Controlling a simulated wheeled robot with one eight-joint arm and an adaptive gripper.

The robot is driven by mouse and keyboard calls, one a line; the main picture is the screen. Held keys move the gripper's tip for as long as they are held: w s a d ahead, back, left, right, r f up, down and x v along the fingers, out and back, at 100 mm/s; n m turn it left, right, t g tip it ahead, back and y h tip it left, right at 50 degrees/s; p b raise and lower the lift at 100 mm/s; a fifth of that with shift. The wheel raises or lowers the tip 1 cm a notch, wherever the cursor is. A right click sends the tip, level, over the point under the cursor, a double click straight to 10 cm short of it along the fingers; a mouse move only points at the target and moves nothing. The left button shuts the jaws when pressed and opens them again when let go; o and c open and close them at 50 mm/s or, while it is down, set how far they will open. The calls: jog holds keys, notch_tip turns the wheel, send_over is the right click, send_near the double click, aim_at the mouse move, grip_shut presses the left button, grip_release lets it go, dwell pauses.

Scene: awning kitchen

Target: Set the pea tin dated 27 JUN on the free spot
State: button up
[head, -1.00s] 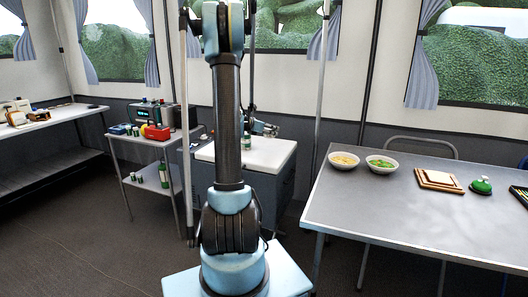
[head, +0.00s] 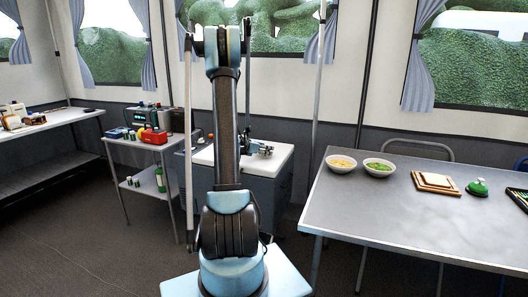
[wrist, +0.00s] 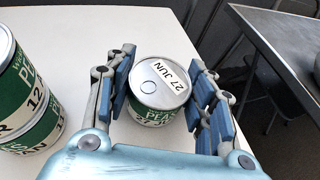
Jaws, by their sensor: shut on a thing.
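The pea tin dated 27 JUN (wrist: 158,84) is upright between the fingers of my gripper (wrist: 162,95) in the wrist view, its date on the lid and a green label on its side. The finger pads close on it from left and right. It is over the white worktop (wrist: 82,22); I cannot tell whether its base touches. In the head view my gripper (head: 264,150) is low over the same white top, too small to make out the tin. Two stacked green pea tins (wrist: 24,95) stand at the left of the wrist view, partly cut off. I cannot make out a marked free spot.
A grey table (head: 410,212) with two bowls, boards and a green bell stands at the right. A cart (head: 140,145) at the left holds a red box (head: 154,137), with small green tins and a green bottle on its lower shelf. White surface behind the held tin is clear.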

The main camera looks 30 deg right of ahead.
jog(key=o, duration=1.1)
jog(key=shift+o, duration=0.2)
jog(key=v, duration=1.1)
jog(key=shift+v, duration=0.75)
jog(key=s+a+f+m+g+y, duration=0.1)
jog(key=s+a+f+m+y, duration=0.1)
jog(key=s+a+m+y, duration=0.4)
jog(key=s+a+f+m+g+y, duration=0.1)
jog(key=s+a+m+y, duration=0.5)
jog(key=s+a+m, duration=0.9)
jog(key=s+a, duration=0.4)
jog(key=s, duration=0.4)
jog(key=s+a+f, duration=0.1)
jog(key=s+a, duration=0.3)
jog(key=s, duration=0.4)
jog(key=shift+a+m+y, duration=0.25)
jog(key=shift+m+y, duration=0.05)
